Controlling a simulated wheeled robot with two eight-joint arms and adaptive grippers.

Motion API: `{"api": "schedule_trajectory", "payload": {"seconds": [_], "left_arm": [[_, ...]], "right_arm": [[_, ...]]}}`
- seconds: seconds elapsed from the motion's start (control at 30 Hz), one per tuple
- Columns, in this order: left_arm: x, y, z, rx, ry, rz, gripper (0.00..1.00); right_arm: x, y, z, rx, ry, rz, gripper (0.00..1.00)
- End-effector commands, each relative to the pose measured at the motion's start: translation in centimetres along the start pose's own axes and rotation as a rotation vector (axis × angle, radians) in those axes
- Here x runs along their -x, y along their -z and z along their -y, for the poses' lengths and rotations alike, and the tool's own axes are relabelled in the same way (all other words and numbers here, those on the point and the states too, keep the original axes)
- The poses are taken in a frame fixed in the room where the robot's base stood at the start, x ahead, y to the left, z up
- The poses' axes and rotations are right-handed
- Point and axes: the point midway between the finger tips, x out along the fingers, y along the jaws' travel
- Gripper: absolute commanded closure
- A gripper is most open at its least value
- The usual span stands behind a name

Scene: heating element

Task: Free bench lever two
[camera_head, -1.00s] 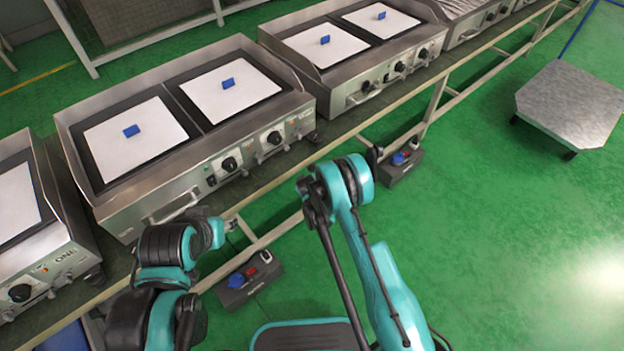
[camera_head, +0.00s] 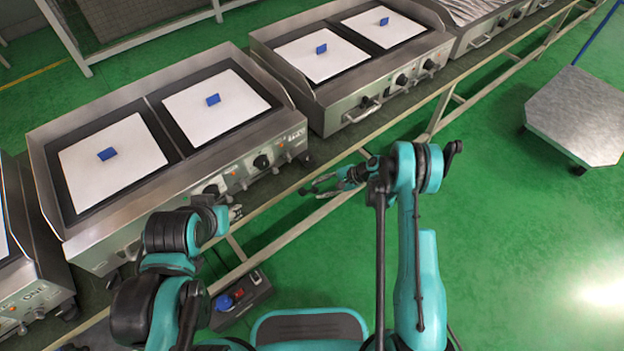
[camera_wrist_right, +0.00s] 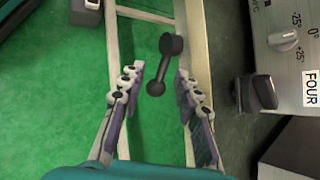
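A dark grey lever-like piece (camera_wrist_right: 157,86) with a rounded knob at each end shows in the right wrist view, in the gap between my fingers. I cannot tell its depth, and I cannot pick it out in the head view. My right gripper (camera_head: 311,186) is by the front edge of the bench (camera_head: 425,110); in the wrist view (camera_wrist_right: 160,72) its two padded fingers are apart, with a gap on both sides of the lever. My left gripper (camera_head: 236,212) is mostly hidden behind its own arm, near the front of the middle-left griddle; its fingers cannot be made out.
Two-plate griddles (camera_head: 160,205) (camera_head: 345,110) with blue blocks on white plates line the bench. A knob (camera_wrist_right: 285,39) and a "FOUR" label show at the wrist view's right. A socket box (camera_head: 245,302) is below the bench. A metal-topped table (camera_head: 580,115) stands right.

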Motion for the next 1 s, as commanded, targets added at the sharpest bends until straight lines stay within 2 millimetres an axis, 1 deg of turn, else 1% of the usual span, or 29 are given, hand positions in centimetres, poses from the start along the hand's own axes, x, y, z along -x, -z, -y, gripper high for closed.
{"api": "schedule_trajectory", "payload": {"seconds": [0.07,0.17,0.4,0.5,0.6,0.73,0.97,1.0], "left_arm": [[-0.1,-0.1,0.0,0.0,0.0,0.0,0.6],[-0.4,-0.3,0.0,0.0,0.0,0.0,0.6],[-1.6,-1.2,0.0,0.0,0.0,0.0,0.6],[-2.0,-1.4,0.0,0.0,0.0,0.0,0.6],[-2.3,-1.6,0.0,0.0,0.0,0.0,0.6],[-2.4,-1.7,0.0,0.0,0.0,0.0,0.6],[-2.3,-1.6,0.0,0.0,0.0,0.0,0.6],[-2.3,-1.6,0.0,0.0,0.0,0.0,0.6]], "right_arm": [[0.3,-0.1,0.0,-0.06,0.017,0.038,0.67],[-0.3,-0.3,0.1,-0.083,0.022,0.055,0.67],[-4.4,-0.5,0.1,-0.08,0.02,0.053,0.67],[-5.8,-0.6,0.1,-0.08,0.02,0.053,0.67],[-6.8,-0.6,0.2,-0.079,0.021,0.052,0.67],[-7.2,-0.7,0.3,-0.08,0.021,0.051,0.67],[-7.2,-0.7,0.3,-0.08,0.022,0.051,0.67],[-7.2,-0.7,0.3,-0.08,0.022,0.051,0.78]]}}
